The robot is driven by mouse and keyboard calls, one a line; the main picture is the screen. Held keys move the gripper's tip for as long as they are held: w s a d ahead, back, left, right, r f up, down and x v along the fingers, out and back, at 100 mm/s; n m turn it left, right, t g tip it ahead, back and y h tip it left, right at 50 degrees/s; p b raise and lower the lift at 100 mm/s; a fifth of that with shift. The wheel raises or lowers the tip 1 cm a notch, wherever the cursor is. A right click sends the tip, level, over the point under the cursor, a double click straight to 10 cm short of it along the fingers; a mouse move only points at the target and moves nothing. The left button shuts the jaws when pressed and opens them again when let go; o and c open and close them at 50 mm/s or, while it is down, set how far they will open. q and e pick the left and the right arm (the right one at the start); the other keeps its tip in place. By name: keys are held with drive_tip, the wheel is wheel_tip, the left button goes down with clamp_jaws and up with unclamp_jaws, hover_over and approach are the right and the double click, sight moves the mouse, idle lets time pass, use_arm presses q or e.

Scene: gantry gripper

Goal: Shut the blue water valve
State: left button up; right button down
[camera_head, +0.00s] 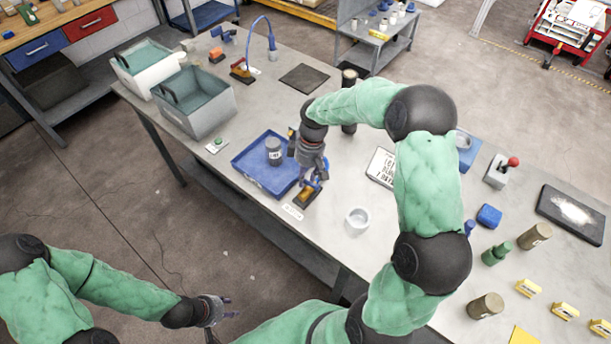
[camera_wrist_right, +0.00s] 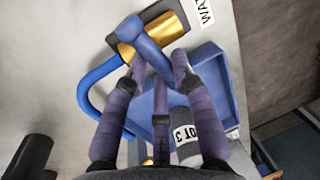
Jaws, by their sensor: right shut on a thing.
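The water valve has a brass body (camera_head: 307,196) and a blue lever handle. It stands at the table's near edge, beside a white label (camera_head: 292,212). In the right wrist view its brass body (camera_wrist_right: 160,37) is at the top, and the blue handle (camera_wrist_right: 147,47) runs down between my fingers. My right gripper (camera_head: 314,179) is shut on the blue handle. It hides part of the valve in the head view; its fingers show in the right wrist view (camera_wrist_right: 163,82). My left gripper (camera_head: 230,309) is open and empty, off the table at the lower left.
A blue tray (camera_head: 248,164) holding a grey cylinder (camera_head: 273,151) is beside the valve. A white cup (camera_head: 358,220) and a printed sign (camera_head: 381,167) stand to the right.

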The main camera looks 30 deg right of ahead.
drive_tip(key=c, duration=1.1)
unclamp_jaws()
drive_tip(key=shift+o, duration=0.2)
wheel_tip(320, 180, up, 12)
drive_tip(key=w+d, duration=0.1)
drive_tip(key=d, duration=0.1)
drive_tip(key=shift+f, duration=0.15)
drive_tip(key=shift+d, duration=0.1)
